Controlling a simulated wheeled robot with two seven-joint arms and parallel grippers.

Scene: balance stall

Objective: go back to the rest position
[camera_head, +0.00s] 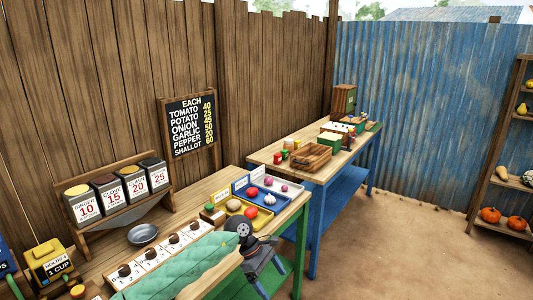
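The near wooden table (205,186) holds a grey bowl (143,235), a numbered white board (150,262), coloured trays (262,196) of vegetables and a rack of priced tins (110,195). A blue table (322,195) with a wooden crate (310,157) stands behind. Floor at right is clear.

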